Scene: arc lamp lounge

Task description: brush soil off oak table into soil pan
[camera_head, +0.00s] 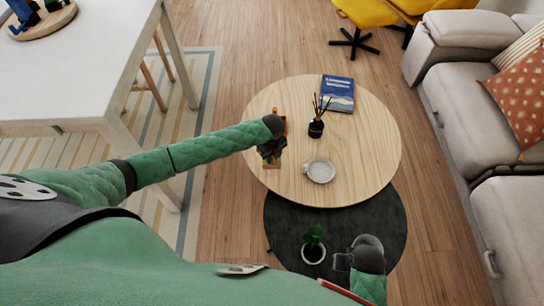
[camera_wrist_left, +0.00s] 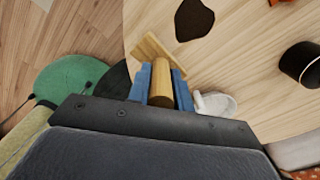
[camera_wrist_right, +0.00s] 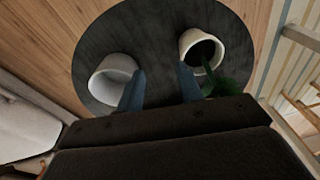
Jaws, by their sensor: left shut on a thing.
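The oak table (camera_head: 365,165) is round and pale. My right gripper (camera_wrist_right: 158,88) is open and empty over the lower black table.
The black table (camera_head: 285,215) carries a potted plant (camera_head: 313,252) and a white pot (camera_wrist_right: 112,78) near my right fingers. On the oak table stand a dark reed diffuser (camera_head: 316,128), a blue book (camera_head: 338,93) and a small orange thing (camera_head: 283,122). A sofa (camera_head: 455,110) is at right.

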